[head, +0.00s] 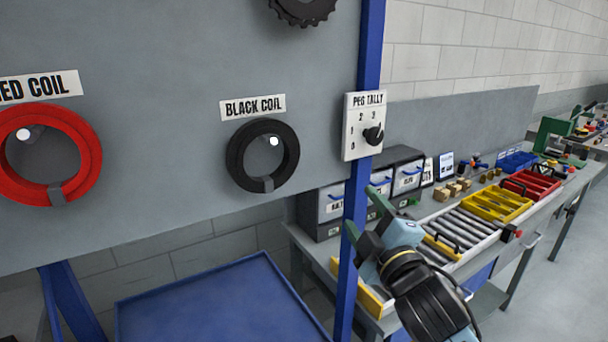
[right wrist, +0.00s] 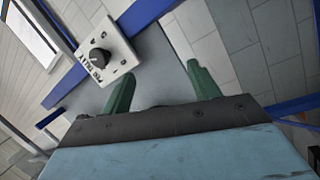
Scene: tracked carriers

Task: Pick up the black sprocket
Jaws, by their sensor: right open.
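The black sprocket (head: 302,11) is a toothed dark ring at the top edge of the head view, on the grey panel. Its upper part is cut off by the frame. My right gripper (head: 366,210) is open and empty, below and to the right of the sprocket, near the panel's blue post. Its two green fingers also show apart in the right wrist view (right wrist: 160,84), with nothing between them. The sprocket does not show in the right wrist view. My left gripper is in neither view.
A black coil (head: 235,165) and a red coil (head: 90,150) hang on the grey panel (head: 180,60). A white peg tally plate (head: 352,145) with a black knob is on the blue post (head: 369,45). A bench with coloured trays (head: 485,207) stands at right.

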